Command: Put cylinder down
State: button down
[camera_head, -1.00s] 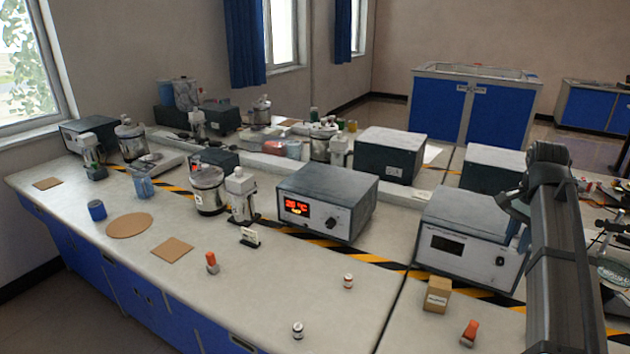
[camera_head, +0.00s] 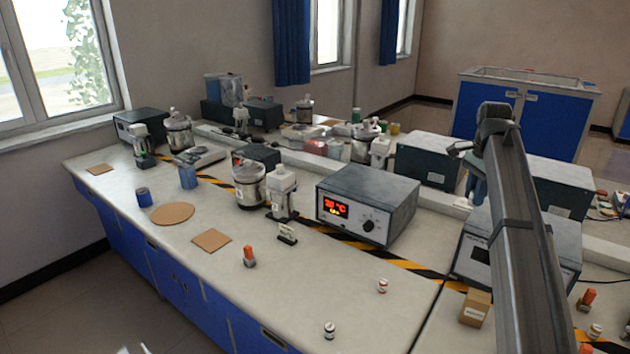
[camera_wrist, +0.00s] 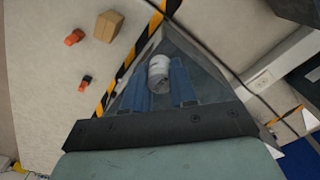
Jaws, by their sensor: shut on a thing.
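A small white-grey cylinder (camera_wrist: 158,73) sits between the two blue fingers of my gripper (camera_wrist: 160,88) in the wrist view. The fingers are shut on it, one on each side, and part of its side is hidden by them. In the head view my gripper (camera_head: 473,188) hangs at the right, above the bench near the grey boxes; the held cylinder is too small there to make out clearly.
The white bench (camera_head: 345,285) has clear room at its front middle. A heater box with a red display (camera_head: 367,205), a cardboard box (camera_head: 475,307), an orange-topped item (camera_head: 249,256), small bottles (camera_head: 382,286), a round cork mat (camera_head: 173,214) and a square one (camera_head: 211,240) stand or lie around.

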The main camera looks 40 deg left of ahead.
jog(key=w+a, duration=0.2)
jog(key=a, duration=0.9)
send_over(420, 268)
notch_tip(420, 268, down, 18)
jog(key=r, duration=0.1)
jog(key=shift+d+f, duration=0.1)
jog(key=shift+f, duration=0.6)
jog(key=shift+f, duration=4.95)
jog(key=shift+f, duration=0.1)
jog(key=c, duration=0.9)
grip_release()
